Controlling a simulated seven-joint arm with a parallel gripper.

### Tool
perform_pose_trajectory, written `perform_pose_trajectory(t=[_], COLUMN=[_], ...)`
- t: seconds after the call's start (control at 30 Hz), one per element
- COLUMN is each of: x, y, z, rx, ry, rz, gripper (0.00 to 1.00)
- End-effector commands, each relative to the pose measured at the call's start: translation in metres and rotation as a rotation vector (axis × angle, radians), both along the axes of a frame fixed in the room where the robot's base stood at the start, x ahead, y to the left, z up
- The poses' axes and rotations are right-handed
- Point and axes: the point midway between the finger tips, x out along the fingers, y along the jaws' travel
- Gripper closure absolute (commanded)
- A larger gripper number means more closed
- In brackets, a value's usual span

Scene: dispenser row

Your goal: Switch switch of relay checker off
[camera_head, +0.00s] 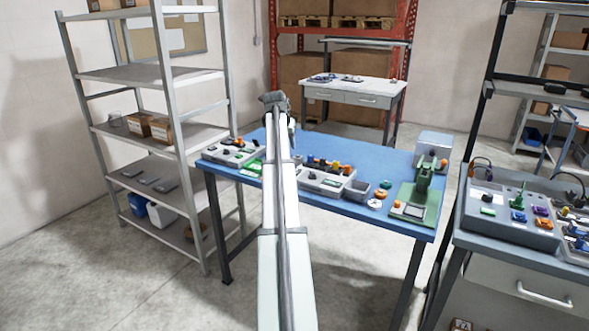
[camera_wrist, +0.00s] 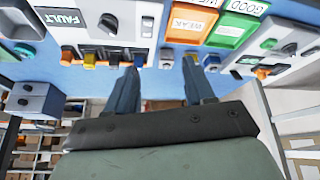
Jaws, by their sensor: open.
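In the head view, two grey boxes with black knobs stand on the blue table: one at the left (camera_head: 232,150) and one in the middle (camera_head: 325,183). I cannot tell which is the relay checker. In the wrist view, a light box (camera_wrist: 72,22) has a dark FAULT label and a black knob switch (camera_wrist: 108,23). Another grey box with a black knob (camera_wrist: 290,48) is at the right edge. My gripper (camera_wrist: 163,75) is open and empty, its two fingers apart, below the FAULT box in the picture. In the head view my arm's end (camera_head: 275,102) is above the table's back edge.
Orange WEAK and green GOOD trays (camera_wrist: 238,28) lie between the boxes. Yellow, orange and blue parts (camera_wrist: 90,60) sit along the FAULT box. A green press (camera_head: 420,195) and a grey box (camera_head: 433,147) stand at the table's right. Metal shelves (camera_head: 150,75) flank the left.

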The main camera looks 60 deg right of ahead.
Motion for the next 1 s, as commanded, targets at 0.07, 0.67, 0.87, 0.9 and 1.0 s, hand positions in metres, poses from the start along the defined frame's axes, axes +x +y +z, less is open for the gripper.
perform_pose_trajectory(t=[0.07,0.67,0.87,0.9,1.0], x=[0.005,-0.009,-0.009,-0.009,-0.008], y=[-0.015,-0.011,-0.024,-0.027,-0.033], z=[0.003,-0.019,-0.049,-0.056,-0.073], rx=[0.025,0.093,0.093,0.093,0.093], ry=[0.006,-0.034,-0.035,-0.035,-0.034], rz=[-0.071,-0.334,-0.333,-0.333,-0.332], gripper=[0.47,0.47,0.47,0.47,0.47])
